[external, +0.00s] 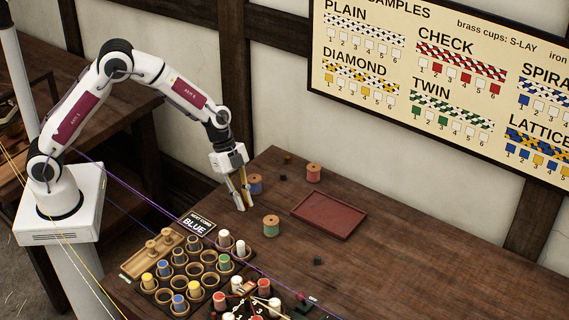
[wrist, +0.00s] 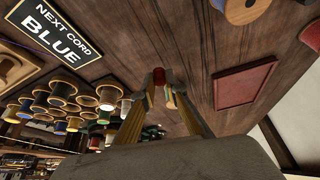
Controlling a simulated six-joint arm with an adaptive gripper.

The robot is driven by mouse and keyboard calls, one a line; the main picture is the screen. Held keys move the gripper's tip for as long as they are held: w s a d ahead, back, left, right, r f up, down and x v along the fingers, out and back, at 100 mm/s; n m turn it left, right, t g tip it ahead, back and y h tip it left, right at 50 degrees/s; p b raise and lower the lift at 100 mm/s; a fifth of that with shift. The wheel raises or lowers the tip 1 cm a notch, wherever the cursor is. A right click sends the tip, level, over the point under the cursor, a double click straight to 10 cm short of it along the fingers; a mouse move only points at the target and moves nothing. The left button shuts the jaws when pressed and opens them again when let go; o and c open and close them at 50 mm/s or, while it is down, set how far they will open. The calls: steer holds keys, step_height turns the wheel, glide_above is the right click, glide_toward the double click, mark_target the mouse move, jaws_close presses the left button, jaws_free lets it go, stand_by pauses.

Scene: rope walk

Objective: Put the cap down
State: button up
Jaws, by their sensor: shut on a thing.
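My gripper (external: 241,201) hangs over the table with its fingers pointing down, left of the green-thread spool in the external view. In the wrist view my gripper (wrist: 162,88) has its fingertips close together around a small dark red round piece, which I take to be the cap (wrist: 158,76). The cap is too small to make out in the external view, and its underside is hidden. The shallow dark red tray (external: 330,214) lies flat and empty to the right of my gripper; it also shows in the wrist view (wrist: 243,86).
A green-thread spool (external: 271,226), a blue one (external: 255,184) and a red one (external: 313,173) stand near my gripper. A rack of bobbins (external: 195,268) and a "NEXT CORD BLUE" sign (external: 197,224) are at front left. The table right of the tray is clear.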

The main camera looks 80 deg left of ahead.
steer(key=shift+f, duration=1.7)
steer(key=shift+f, duration=0.2)
steer(key=o, duration=0.8)
steer(key=shift+r, duration=0.1)
steer(key=shift+v, duration=0.9)
steer(key=v, duration=0.3)
steer(key=s+v, duration=0.1)
steer(key=v, duration=0.1)
steer(key=shift+s+a+r, duration=0.1)
steer(key=shift+a+r, duration=0.1)
steer(key=shift+r, duration=0.05)
